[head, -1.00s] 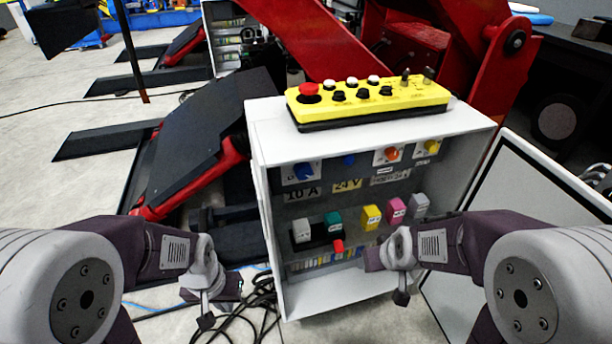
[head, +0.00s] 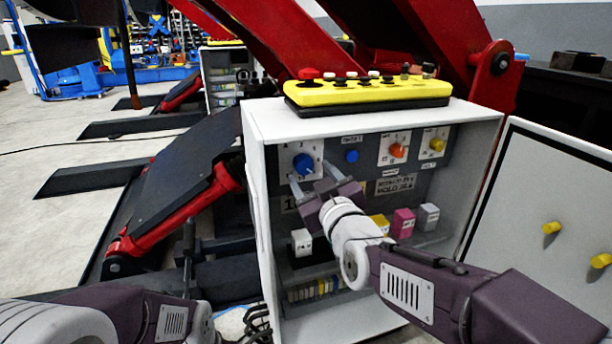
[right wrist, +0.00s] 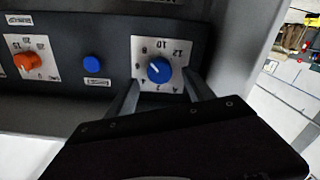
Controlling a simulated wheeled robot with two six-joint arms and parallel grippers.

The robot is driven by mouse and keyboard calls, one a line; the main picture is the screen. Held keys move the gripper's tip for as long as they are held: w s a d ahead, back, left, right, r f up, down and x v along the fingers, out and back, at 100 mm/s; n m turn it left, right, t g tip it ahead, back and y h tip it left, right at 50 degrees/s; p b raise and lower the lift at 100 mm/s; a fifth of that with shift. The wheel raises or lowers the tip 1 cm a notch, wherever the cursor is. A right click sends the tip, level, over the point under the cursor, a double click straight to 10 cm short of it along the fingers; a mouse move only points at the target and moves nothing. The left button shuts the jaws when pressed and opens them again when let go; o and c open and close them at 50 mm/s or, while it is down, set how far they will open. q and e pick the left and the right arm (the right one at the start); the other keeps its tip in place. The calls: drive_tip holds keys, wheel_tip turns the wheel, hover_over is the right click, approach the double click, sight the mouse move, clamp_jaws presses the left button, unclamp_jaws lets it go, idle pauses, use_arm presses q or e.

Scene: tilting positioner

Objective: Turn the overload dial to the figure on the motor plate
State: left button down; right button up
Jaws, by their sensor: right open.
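The blue dial (head: 303,163) sits on a white scale plate at the upper left inside the open grey cabinet. In the right wrist view the dial (right wrist: 159,69) shows upside down, with figures around it and a white pointer mark toward the smaller figures; its exact reading is unclear. My right gripper (head: 312,173) is open just in front of and below the dial, its fingers apart and empty; in the right wrist view its fingers (right wrist: 163,92) straddle the dial's lower side.
A blue button (head: 351,156), an orange knob (head: 398,151) and a yellow knob (head: 437,145) lie to the dial's right. A yellow control pendant (head: 365,97) rests on the cabinet (head: 258,190). The open door (head: 545,190) stands at right. Coloured blocks sit lower inside.

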sight(305, 168)
drive_tip(key=x, duration=0.4)
drive_tip(key=shift+w+b, duration=0.2)
drive_tip(key=shift+b, duration=0.2)
clamp_jaws()
drive_tip(key=shift+m, duration=0.3)
drive_tip(key=m+b, duration=0.2)
drive_tip(key=m, duration=0.2)
drive_tip(key=shift+f, duration=0.15)
drive_tip(key=shift+m+b, duration=0.75)
drive_tip(key=shift+m, duration=1.25)
